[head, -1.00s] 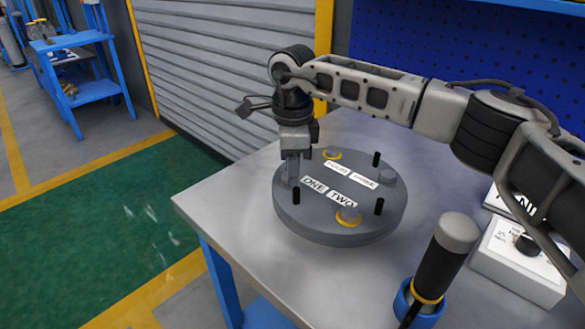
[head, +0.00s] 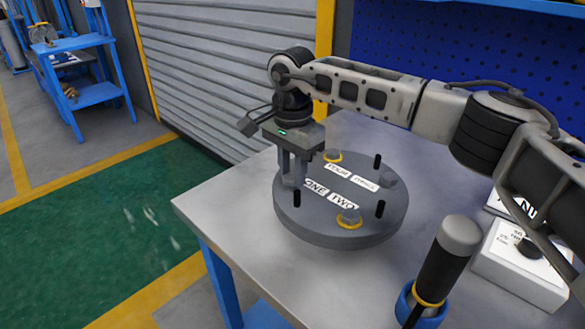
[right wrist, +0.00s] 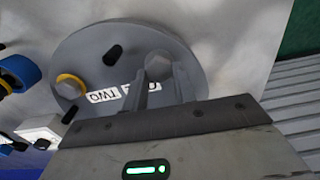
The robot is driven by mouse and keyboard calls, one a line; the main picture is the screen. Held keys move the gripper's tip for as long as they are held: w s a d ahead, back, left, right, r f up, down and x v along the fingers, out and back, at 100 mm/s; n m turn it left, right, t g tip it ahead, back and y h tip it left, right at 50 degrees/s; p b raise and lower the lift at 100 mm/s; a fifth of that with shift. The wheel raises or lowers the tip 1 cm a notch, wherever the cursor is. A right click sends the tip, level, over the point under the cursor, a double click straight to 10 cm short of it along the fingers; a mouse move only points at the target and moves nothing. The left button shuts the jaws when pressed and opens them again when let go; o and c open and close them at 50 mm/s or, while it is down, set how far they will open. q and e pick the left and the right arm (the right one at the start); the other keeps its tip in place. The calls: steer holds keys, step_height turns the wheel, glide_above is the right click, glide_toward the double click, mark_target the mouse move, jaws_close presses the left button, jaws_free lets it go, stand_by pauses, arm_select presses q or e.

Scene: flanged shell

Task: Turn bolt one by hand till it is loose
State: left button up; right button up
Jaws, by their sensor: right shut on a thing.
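The round grey flange cover (head: 330,228) lies on the table with labels ONE, TWO and two more that are hard to read. My right gripper (head: 293,183) points down at the cover's left edge, beside the label ONE. Its fingers are shut on bolt one (right wrist: 157,66), whose grey hex head shows between them in the right wrist view. In the head view the fingers mostly hide this bolt. Bolt two (head: 348,216) sits at the front with a yellow ring around it. My left gripper is not in view.
Another yellow-ringed bolt (head: 333,156) is at the cover's back and a plain bolt (head: 388,179) at its right. Several black pins stand up from the cover. A black-handled tool (head: 445,265) stands in a blue holder. A white box (head: 520,265) is at right.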

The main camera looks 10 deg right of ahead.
mark_target(292, 176)
steer(key=shift+s+f, duration=0.15)
steer(key=shift+f, duration=0.2)
steer(key=o, duration=1)
steer(key=shift+r, duration=0.15)
steer(key=shift+r, duration=0.2)
step_height(292, 176, up, 16)
steer(key=shift+f, duration=0.25)
steer(key=shift+f, duration=0.1)
